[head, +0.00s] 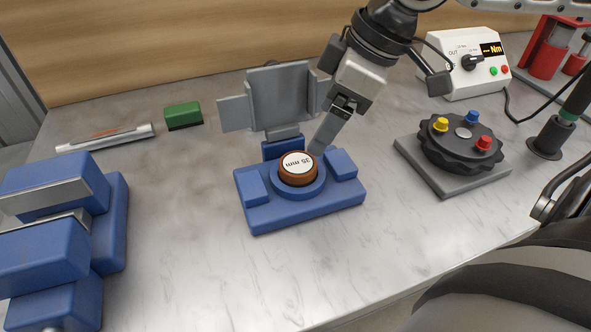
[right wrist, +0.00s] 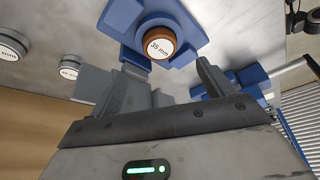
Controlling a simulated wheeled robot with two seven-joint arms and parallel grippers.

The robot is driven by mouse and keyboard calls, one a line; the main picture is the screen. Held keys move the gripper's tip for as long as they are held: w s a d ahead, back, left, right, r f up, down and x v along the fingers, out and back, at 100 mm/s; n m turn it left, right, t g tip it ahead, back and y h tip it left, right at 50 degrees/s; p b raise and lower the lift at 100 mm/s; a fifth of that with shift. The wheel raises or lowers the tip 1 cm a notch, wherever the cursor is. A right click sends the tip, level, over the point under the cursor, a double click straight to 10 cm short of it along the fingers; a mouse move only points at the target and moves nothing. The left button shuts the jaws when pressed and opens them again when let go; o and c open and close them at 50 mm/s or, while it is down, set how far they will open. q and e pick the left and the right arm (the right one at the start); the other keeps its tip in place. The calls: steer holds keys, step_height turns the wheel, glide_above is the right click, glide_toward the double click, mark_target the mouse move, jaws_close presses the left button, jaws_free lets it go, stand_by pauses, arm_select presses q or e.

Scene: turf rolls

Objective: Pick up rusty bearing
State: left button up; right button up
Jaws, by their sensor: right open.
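The rusty bearing (head: 297,168) is a brown round piece with a white top marked 35 mm. It sits in the round seat of a blue fixture (head: 300,207). In the right wrist view the bearing (right wrist: 160,43) shows ahead of the fingers. My right gripper (head: 321,143) is just behind and to the right of the bearing in the head view. In the right wrist view its two fingers (right wrist: 160,78) are spread apart with nothing held between them. Whether a finger touches the fixture cannot be told. My left gripper is not in view.
A grey upright plate (head: 280,97) stands behind the fixture. Blue blocks (head: 60,240) stand at left. A black turntable (head: 460,140) with coloured knobs and a white meter box (head: 467,68) are at right. A green block (head: 183,114) lies at back left. The front table is clear.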

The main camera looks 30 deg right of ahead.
mark_target(299, 163)
steer(key=x, duration=0.4)
steer(key=shift+w+f+b, duration=0.15)
steer(key=shift+b, duration=0.25)
steer(key=b+x, duration=0.1)
steer(key=x, duration=0.4)
steer(key=shift+f, duration=0.15)
steer(key=c, duration=1.3)
